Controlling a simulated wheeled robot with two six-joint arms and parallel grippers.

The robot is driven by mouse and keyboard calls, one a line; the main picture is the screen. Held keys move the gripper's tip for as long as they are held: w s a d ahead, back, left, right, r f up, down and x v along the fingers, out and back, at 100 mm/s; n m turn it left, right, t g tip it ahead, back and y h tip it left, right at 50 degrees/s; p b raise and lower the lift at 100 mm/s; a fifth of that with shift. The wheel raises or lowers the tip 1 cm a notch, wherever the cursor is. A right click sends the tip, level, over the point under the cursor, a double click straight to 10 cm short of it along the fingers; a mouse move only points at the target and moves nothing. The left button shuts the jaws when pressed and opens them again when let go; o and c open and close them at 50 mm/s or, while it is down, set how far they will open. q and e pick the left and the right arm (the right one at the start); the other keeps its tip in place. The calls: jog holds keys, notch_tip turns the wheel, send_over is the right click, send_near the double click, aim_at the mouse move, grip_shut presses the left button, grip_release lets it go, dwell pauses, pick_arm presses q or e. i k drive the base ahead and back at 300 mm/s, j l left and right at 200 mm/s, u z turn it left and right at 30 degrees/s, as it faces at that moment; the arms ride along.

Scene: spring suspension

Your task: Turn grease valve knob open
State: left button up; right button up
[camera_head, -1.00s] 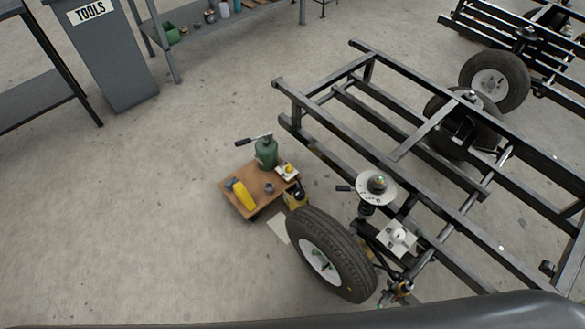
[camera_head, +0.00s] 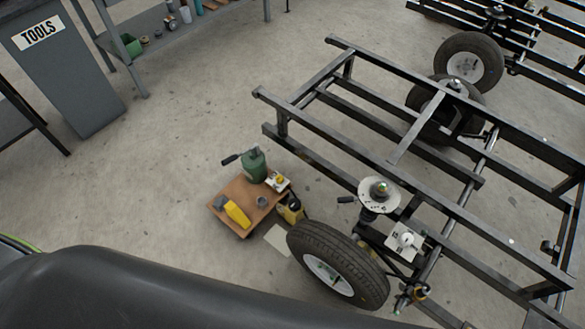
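A small yellow knob on a white plate (camera_head: 278,181) sits at the right edge of a low wooden-topped cart. A white knob on a white square plate (camera_head: 405,240) is mounted on the black frame, right of the near wheel. I cannot tell from the picture which of these is the grease valve knob, nor how either is turned. A green canister with a black side handle (camera_head: 253,166) stands on the cart, beside the yellow knob. Neither gripper is in view. A large dark curved shape, which may be part of me, covers the bottom left.
The cart (camera_head: 228,191) also holds a yellow tool (camera_head: 237,214) and a small grey cup (camera_head: 261,201). The black chassis frame (camera_head: 330,172) and near tyre (camera_head: 338,266) stand to its right. A tool stand (camera_head: 65,70) is at upper left. Floor left of the cart is clear.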

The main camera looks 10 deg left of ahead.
aim_at(279, 178)
jog(key=i+j+z, duration=0.1)
jog(key=j, duration=0.35)
jog(key=i+j, duration=0.15)
jog(key=j, duration=0.3)
jog(key=i+j+z, duration=0.15)
jog(key=j, duration=0.3)
jog(key=i+j+z, duration=0.1)
jog(key=j, duration=0.4)
jog(key=i+j+z, duration=0.1)
jog(key=j, duration=0.8)
jog(key=i+j, duration=0.15)
jog(key=j, duration=0.75)
jog(key=i, duration=0.05)
